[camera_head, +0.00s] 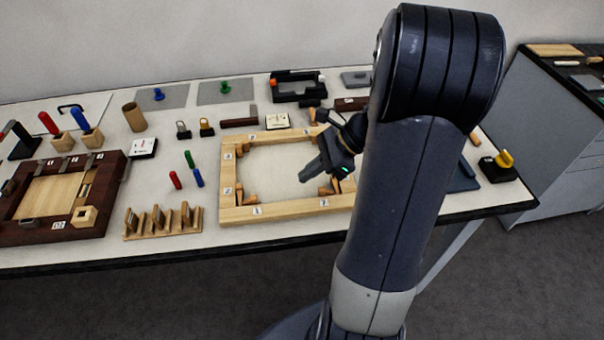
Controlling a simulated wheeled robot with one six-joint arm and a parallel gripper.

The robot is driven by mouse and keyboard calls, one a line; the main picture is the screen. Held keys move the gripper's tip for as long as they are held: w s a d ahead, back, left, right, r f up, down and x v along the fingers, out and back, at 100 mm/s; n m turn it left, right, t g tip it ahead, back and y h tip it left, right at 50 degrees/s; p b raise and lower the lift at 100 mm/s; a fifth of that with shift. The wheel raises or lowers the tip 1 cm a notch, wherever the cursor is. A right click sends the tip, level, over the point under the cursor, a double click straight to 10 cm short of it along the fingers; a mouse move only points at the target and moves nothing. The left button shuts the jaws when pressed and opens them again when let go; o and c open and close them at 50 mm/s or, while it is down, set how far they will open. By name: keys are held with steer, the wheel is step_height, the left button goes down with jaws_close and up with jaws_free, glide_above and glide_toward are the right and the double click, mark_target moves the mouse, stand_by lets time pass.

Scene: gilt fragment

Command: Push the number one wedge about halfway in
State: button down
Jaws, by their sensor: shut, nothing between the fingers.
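A light wooden frame (290,207) with small numbered labels lies on the table around a pale open middle. Small brown wedges sit at its inner corners: one at the lower left (240,196), one at the upper left (245,148) and one at the lower right (327,187). A label (257,211) on the front rail seems to read 1, but the digits are too small to be sure, and how deep the nearby wedge sits cannot be told. My gripper (306,177) is shut and empty, over the right part of the frame's opening. My arm hides the frame's right side.
A wooden rack with upright pieces (163,233) stands left of the frame, with red, green and blue pegs (176,180) behind it. A dark wooden frame (108,220) lies far left. A black tray (298,97) and a brown block (238,122) lie behind.

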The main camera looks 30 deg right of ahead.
mark_target(258, 201)
steer(key=x, duration=0.7)
steer(key=shift+a+f, duration=0.25)
steer(key=shift+w+a, duration=0.2)
steer(key=shift+a, duration=0.35)
steer(key=shift+w+a, duration=0.25)
steer(key=shift+a, duration=0.35)
steer(key=shift+w+a+p, duration=0.3)
steer(key=shift+a+p, duration=0.05)
steer(key=shift+a, duration=0.4)
steer(key=shift+a, duration=0.15)
